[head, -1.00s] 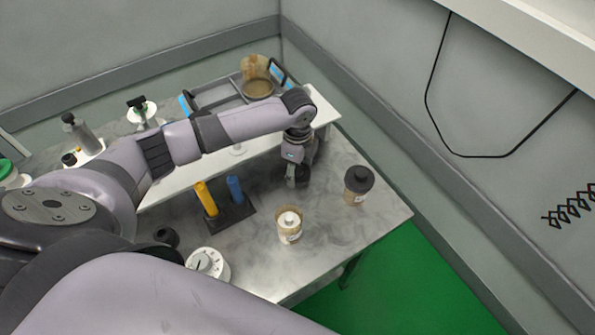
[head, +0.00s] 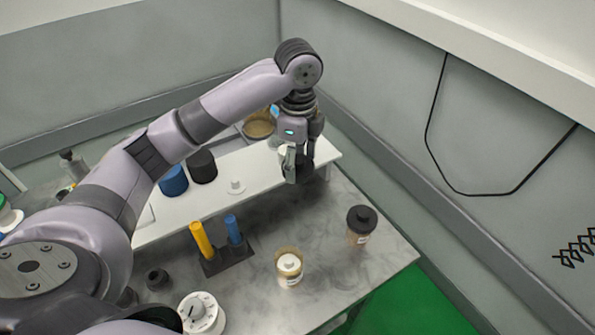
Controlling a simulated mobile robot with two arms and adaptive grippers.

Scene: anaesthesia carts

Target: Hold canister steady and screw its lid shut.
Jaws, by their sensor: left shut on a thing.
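My left gripper (head: 300,166) is shut on a dark, round, lid-like piece (head: 297,173). It holds this piece up near the right end of the white shelf; the fingers hide part of it. A short amber canister (head: 289,273) with a pale label stands upright on the table, nearer to me. The left gripper is apart from both canisters. My right gripper is not in view.
A black rack (head: 228,260) with a yellow tube (head: 202,241) and a blue tube (head: 233,229) stands left of the amber canister. The white shelf (head: 215,205) runs behind.

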